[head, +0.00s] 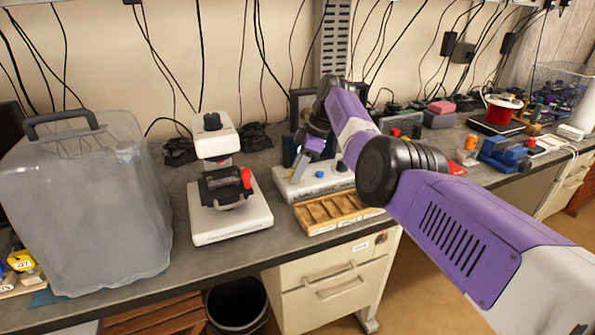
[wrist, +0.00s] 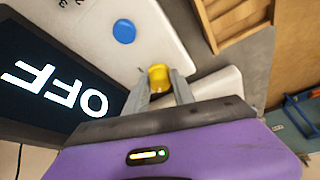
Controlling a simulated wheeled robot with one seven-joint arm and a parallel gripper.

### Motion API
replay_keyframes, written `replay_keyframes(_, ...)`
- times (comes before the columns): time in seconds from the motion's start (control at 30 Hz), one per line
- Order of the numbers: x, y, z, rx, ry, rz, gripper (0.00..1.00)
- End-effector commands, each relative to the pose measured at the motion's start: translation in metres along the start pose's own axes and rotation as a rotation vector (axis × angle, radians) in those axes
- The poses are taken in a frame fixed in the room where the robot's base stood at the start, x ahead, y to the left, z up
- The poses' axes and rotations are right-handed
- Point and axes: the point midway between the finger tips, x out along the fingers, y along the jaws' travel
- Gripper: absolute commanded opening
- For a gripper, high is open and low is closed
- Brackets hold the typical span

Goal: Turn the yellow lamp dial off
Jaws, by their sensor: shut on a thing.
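The yellow lamp dial (wrist: 158,77) sits on a white panel (wrist: 98,22) in the wrist view. My gripper (wrist: 160,85) has its two grey fingers shut on the dial, one on each side. In the head view my gripper (head: 297,170) reaches down to the white control box (head: 320,184) on the bench, and the yellow dial is hidden there. A blue dial (wrist: 124,31) sits apart from the gripper on the same panel; it also shows in the head view (head: 319,174). A dark display (wrist: 60,85) beside the panel reads OFF.
A wooden tray (head: 334,224) lies in front of the control box. A white device with a black handle and red knob (head: 229,211) stands to its left, and a large translucent container (head: 90,200) farther left. Blue and red tools (head: 505,153) lie to the right.

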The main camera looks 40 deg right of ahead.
Motion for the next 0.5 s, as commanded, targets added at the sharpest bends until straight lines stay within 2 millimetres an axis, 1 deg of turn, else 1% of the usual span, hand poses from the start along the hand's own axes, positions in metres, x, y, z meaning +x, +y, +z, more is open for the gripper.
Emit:
replay_keyframes(0.07, -0.0008, 0.0000, -0.0029, -0.003, 0.004, 0.001, 0.00)
replay_keyframes(0.1, -0.0008, 0.0000, -0.0029, -0.003, 0.004, 0.001, 0.34)
replay_keyframes(0.2, -0.0007, 0.0000, -0.0025, -0.003, 0.003, 0.001, 0.51)
replay_keyframes(0.5, -0.0011, 0.0001, -0.0011, -0.001, 0.001, 0.001, 0.51)
